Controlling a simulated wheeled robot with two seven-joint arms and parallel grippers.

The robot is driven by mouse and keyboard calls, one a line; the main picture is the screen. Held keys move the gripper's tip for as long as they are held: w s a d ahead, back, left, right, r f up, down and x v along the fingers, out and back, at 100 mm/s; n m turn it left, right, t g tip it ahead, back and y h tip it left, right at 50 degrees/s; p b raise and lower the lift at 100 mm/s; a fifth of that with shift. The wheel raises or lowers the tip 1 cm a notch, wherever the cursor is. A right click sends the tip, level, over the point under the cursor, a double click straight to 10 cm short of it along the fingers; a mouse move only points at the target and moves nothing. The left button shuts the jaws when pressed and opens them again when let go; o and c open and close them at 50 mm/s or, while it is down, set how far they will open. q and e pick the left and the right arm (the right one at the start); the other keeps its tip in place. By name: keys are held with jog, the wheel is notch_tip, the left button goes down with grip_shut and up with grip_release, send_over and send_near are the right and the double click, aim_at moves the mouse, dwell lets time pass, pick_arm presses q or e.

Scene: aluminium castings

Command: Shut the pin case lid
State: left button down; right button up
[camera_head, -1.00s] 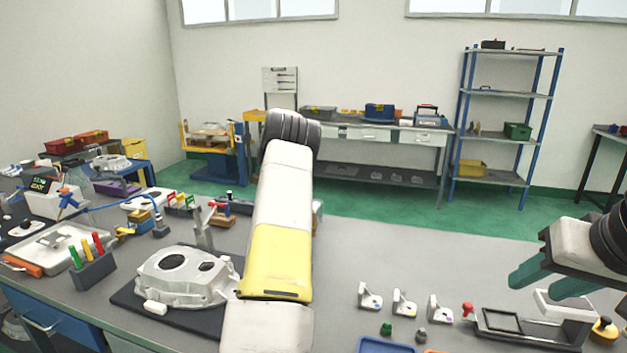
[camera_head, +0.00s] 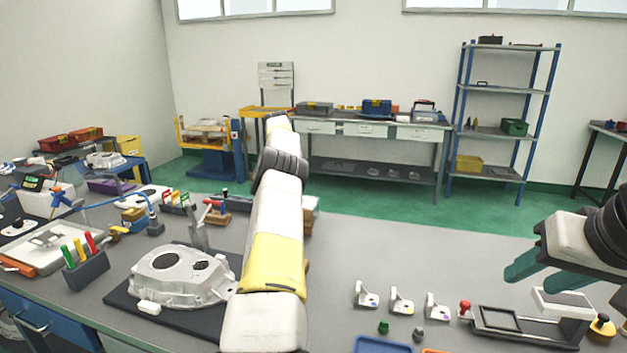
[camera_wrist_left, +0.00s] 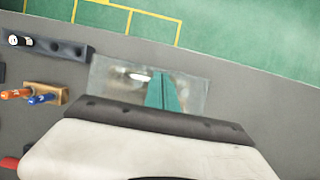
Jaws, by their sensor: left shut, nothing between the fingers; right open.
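In the left wrist view, a pale, see-through panel or case (camera_wrist_left: 120,75), which looks like the pin case, lies on the grey bench near its far edge. My left gripper (camera_wrist_left: 162,92) shows teal fingers, shut and empty, over it; I cannot tell whether they touch. The lid's angle is unclear. In the head view, a pale box (camera_head: 310,204), probably the same case, shows partly behind my left arm, which hides the left fingers. My right gripper (camera_head: 532,278) is open and empty at the right, above the bench.
A metal casting (camera_head: 180,277) sits on a dark mat left of my left arm. The bench middle, right of my left arm, is clear.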

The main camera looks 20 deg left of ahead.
dwell(0.7)
pick_arm(q)
jog(key=v, duration=0.7)
jog(key=shift+r, duration=0.4)
jog(key=shift+s, duration=0.2)
